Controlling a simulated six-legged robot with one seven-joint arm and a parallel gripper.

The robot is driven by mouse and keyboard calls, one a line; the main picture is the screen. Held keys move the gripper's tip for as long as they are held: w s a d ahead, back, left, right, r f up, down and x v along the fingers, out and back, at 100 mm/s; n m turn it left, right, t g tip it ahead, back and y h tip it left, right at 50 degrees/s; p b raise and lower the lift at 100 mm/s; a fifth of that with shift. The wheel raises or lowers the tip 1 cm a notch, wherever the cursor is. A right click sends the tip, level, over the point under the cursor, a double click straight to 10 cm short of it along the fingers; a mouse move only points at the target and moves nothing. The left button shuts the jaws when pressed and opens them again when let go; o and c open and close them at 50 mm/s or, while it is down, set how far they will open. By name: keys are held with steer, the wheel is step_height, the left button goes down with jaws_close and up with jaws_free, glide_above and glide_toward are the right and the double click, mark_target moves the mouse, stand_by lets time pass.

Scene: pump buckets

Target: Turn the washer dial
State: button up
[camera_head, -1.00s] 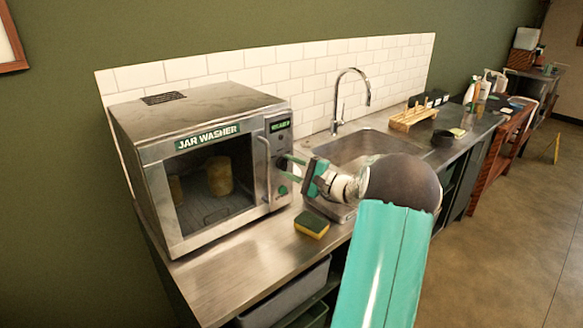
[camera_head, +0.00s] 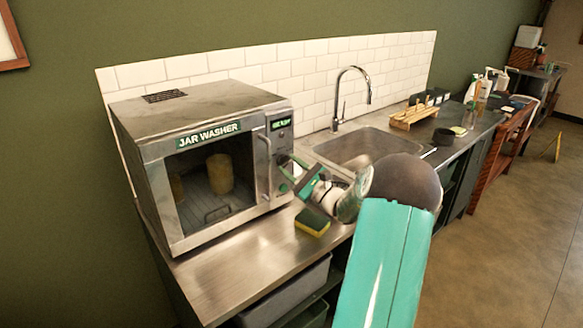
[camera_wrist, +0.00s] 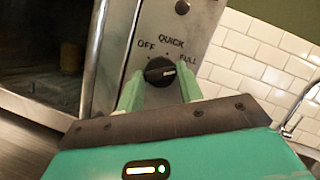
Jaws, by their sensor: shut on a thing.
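The jar washer (camera_head: 205,165) is a steel box with a glass door on the left of the counter. Its black dial (camera_wrist: 160,70) sits on the control panel among the labels OFF, QUICK and FULL. The dial's pale mark points right, roughly toward the FULL side. My gripper (camera_wrist: 161,74) is shut on the dial, with one pale green finger on each side. In the head view my gripper (camera_head: 287,174) reaches the panel from the right, and the dial is mostly hidden behind the fingers. The washer's door is closed, with yellowish jars (camera_head: 219,173) inside.
A door handle (camera_head: 264,168) stands left of the panel. A yellow-green sponge (camera_head: 312,222) lies below my gripper. A sink (camera_head: 365,147) with a tall faucet (camera_head: 340,100) is to the right.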

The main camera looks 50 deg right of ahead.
steer(key=shift+d, duration=0.1)
stand_by(0.3)
steer(key=o, duration=1)
steer(key=shift+s, duration=0.1)
steer(key=v, duration=1.3)
steer(key=shift+s+f, duration=0.2)
steer(key=shift+s, duration=0.1)
